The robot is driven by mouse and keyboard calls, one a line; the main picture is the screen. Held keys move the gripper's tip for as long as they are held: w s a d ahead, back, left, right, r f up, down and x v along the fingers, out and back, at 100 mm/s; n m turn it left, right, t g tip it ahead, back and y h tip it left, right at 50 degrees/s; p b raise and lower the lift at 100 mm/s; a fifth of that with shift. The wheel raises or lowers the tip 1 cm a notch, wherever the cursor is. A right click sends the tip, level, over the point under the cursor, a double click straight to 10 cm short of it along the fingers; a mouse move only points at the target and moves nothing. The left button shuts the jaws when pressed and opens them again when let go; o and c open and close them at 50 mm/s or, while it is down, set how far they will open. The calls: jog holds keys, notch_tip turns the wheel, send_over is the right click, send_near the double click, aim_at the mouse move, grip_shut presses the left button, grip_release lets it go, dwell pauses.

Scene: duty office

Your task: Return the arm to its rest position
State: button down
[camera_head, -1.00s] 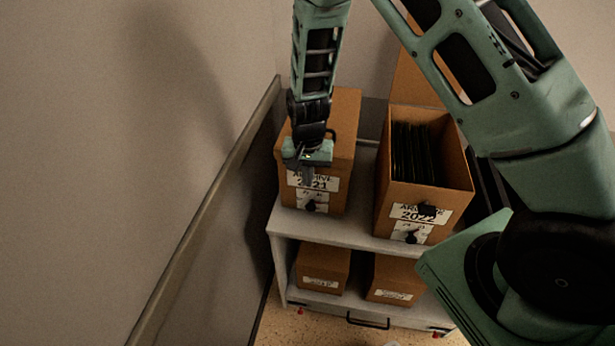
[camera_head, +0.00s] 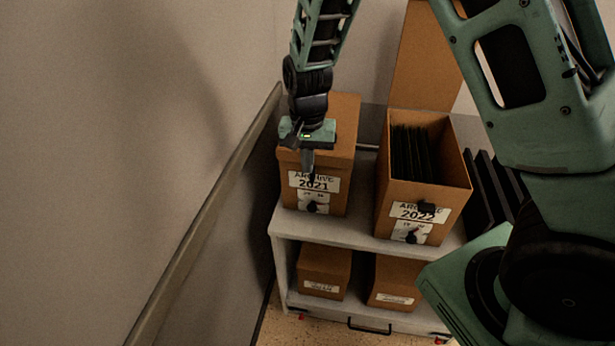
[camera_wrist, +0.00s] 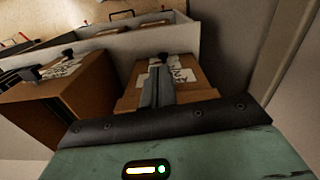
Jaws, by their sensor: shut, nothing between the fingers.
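My gripper (camera_head: 308,164) hangs in front of the upper part of the box marked Archive 2021 (camera_head: 333,146) in the head view, fingers pointing down. Its fingers are shut with nothing between them. The wrist view shows the shut fingers (camera_wrist: 157,88) in front of the 2021 box's label side (camera_wrist: 187,75). I cannot tell whether the fingers touch the box. The 2021 box is closed. My upper arm fills the head view's top right.
An open box marked Archive 2022 (camera_head: 437,213), full of dark folders, stands to the right on the grey shelf unit (camera_head: 361,231). Two smaller boxes sit on the lower shelf. Dark upright folders (camera_head: 494,182) stand at right. A wall with a rail (camera_head: 210,213) runs along the left.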

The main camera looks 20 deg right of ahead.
jog(key=s+a+r+n+y+b, duration=0.1)
jog(key=s+a+r+n, duration=0.35)
jog(key=s, duration=0.25)
jog(key=s+a+r+n+y+b, duration=0.1)
jog(key=s+a+r+n, duration=0.3)
jog(key=s, duration=0.3)
jog(key=s+r+n+h, duration=0.1)
jog(key=s+n, duration=0.4)
jog(key=s, duration=0.6)
jog(key=shift+s+a+r, duration=0.35)
jog(key=shift+a+r, duration=0.05)
jog(key=shift+r, duration=0.05)
jog(key=shift+n, duration=0.25)
